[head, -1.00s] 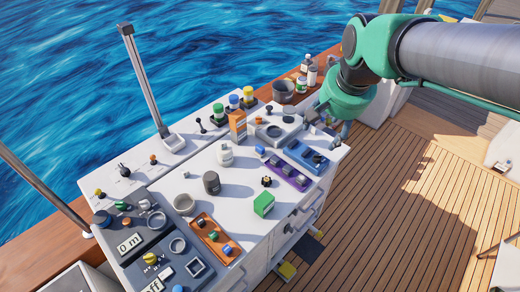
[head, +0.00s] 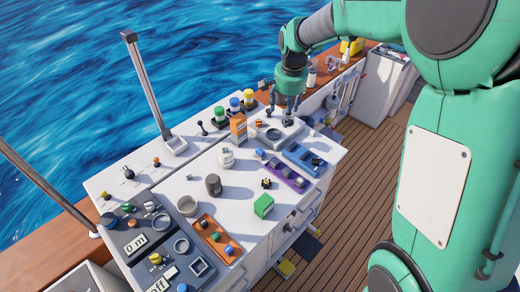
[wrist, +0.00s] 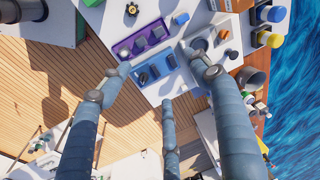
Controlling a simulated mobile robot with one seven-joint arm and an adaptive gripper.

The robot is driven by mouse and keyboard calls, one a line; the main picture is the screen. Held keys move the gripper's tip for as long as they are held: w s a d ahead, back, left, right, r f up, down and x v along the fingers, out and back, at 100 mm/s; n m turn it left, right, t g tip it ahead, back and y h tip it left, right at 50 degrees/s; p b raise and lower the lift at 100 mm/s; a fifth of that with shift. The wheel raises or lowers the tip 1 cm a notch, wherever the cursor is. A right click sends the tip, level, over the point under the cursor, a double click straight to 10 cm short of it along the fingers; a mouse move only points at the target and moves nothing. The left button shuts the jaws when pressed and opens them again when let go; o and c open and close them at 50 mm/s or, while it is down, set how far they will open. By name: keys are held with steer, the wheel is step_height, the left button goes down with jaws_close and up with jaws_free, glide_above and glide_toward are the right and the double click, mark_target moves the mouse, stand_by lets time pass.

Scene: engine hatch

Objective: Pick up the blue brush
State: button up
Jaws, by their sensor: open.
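I cannot tell for sure which object is the blue brush. A small blue piece (head: 260,153) lies on the white counter between the orange box and the purple tray. It also shows in the wrist view (wrist: 182,19). A blue tray (head: 296,152) with several dark pieces sits near the counter's right corner, and it also shows in the wrist view (wrist: 150,84). My gripper (head: 283,113) is open and empty, pointing down near the grey square fixture at the counter's back right. In the wrist view its fingers (wrist: 160,95) are spread apart, with the blue tray beyond them.
The purple tray (head: 279,168) holds small pieces beside the blue tray. An orange box (head: 238,128) stands close to my gripper. A green box (head: 263,205), a dark cylinder (head: 213,185) and an orange tray (head: 206,226) are nearer. Bare counter lies between them.

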steer(key=w+a+f+m+g+p, duration=0.1)
steer(key=w+a+f+p, duration=0.1)
steer(key=w+a+f, duration=0.4)
steer(key=m+g+p, duration=0.1)
steer(key=m+p, duration=0.1)
steer(key=p, duration=0.1)
glide_above(260, 150)
step_height(260, 150, down, 15)
steer(key=shift+a+f, duration=0.15)
steer(key=shift+f, duration=0.05)
steer(key=shift+f, duration=0.15)
steer(key=shift+f, duration=4.15)
steer(key=shift+s+f+p, duration=0.1)
steer(key=shift+f+p, duration=0.45)
steer(key=shift+f, duration=2.05)
steer(key=c, duration=1.4)
